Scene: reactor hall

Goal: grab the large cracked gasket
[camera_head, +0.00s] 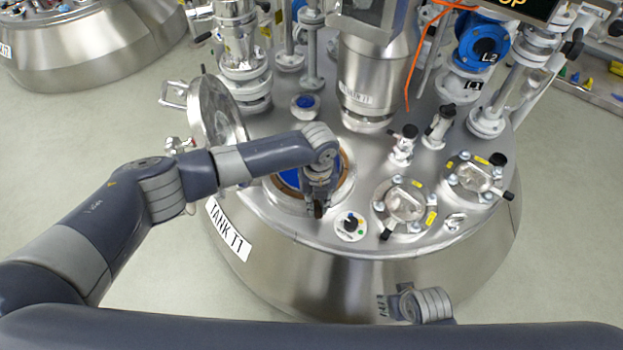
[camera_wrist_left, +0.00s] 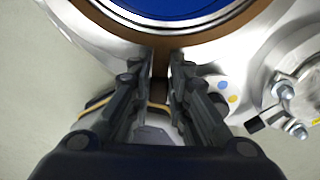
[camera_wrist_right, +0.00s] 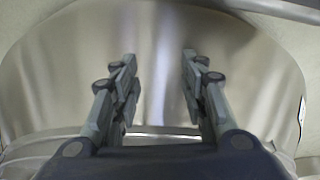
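The large gasket is a brown ring (camera_head: 286,188) around the blue-looking opening in the top of Tank T1. It also shows as a brown band (camera_wrist_left: 212,34) at the top of the left wrist view. A narrow brown tab runs from it down between my left fingers. My left gripper (camera_head: 318,207) points down at the near edge of the ring. Its fingers (camera_wrist_left: 161,68) are close together on both sides of the tab. I cannot make out a crack. My right gripper (camera_wrist_right: 160,62) is open and empty, facing the tank's shiny metal side.
The round hatch lid (camera_head: 218,115) stands open left of the opening. A small round control plate (camera_head: 350,226) sits just right of my left gripper. Clamped sight-glass ports (camera_head: 404,200), valves and pipes crowd the tank top. An orange cable (camera_head: 415,62) hangs behind. Floor on the left is clear.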

